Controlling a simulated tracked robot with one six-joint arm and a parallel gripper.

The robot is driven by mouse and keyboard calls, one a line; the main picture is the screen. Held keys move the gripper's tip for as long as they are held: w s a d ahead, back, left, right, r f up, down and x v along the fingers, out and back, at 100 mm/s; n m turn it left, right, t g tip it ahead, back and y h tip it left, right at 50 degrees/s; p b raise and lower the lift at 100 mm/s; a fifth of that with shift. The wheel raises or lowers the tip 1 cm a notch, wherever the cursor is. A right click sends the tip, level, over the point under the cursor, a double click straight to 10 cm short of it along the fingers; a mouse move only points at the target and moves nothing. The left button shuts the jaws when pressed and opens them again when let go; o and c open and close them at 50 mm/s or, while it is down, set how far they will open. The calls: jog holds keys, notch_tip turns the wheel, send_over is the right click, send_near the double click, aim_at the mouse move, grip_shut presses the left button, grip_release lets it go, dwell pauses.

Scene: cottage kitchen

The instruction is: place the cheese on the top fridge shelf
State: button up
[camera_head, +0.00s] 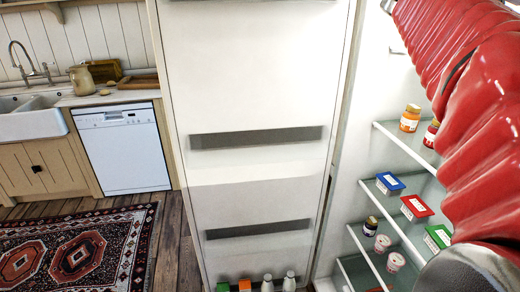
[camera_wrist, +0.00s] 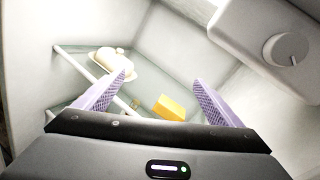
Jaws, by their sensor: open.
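A yellow-orange block that looks like the cheese (camera_wrist: 170,107) lies on a glass shelf (camera_wrist: 150,80) inside the fridge in the wrist view. My gripper (camera_wrist: 159,78) is open, with its two purple fingers spread on either side of the block in the picture. Nothing is held, and I see no finger touching the block. The shelf appears to be an upper one, near the dial housing. The lower part of the block's surroundings is hidden by my gripper body. In the head view the gripper and the cheese are not visible.
A white butter dish (camera_wrist: 112,62) stands on the same shelf, left of the cheese. A dial housing (camera_wrist: 285,45) juts in at upper right. In the head view, jars (camera_head: 410,118) and coloured tubs (camera_head: 389,184) fill lower fridge shelves. The open fridge door (camera_head: 255,90) stands left.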

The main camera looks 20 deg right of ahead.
jog(key=w+a+n+t+y, duration=0.2)
jog(key=w+a+n+t, duration=0.4)
jog(key=a+n, duration=0.3)
jog(key=w+a+n+t+y, duration=0.3)
jog(key=w+a+n+t, duration=0.3)
jog(key=a+n, duration=0.3)
jog(key=w+a+f+n+y, duration=0.2)
jog(key=a+f+n+y, duration=0.8)
jog(key=a+f+n, duration=0.55)
jog(key=s+a+f+n+g+y, duration=0.2)
jog(key=s+a+f+n+g, duration=0.15)
jog(key=a+f, duration=0.35)
jog(key=s+a+f+n+g+y, duration=0.15)
jog(key=s+a+f+n, duration=0.3)
jog(key=f, duration=0.45)
jog(key=s+f+n+g+h, duration=0.1)
jog(key=s+f+n+g, duration=0.4)
jog(key=s+f, duration=0.7)
jog(key=shift+s+d+f, duration=0.3)
jog(key=shift+f, duration=0.3)
jog(key=shift+h, duration=0.25)
jog(key=shift+c, duration=0.6)
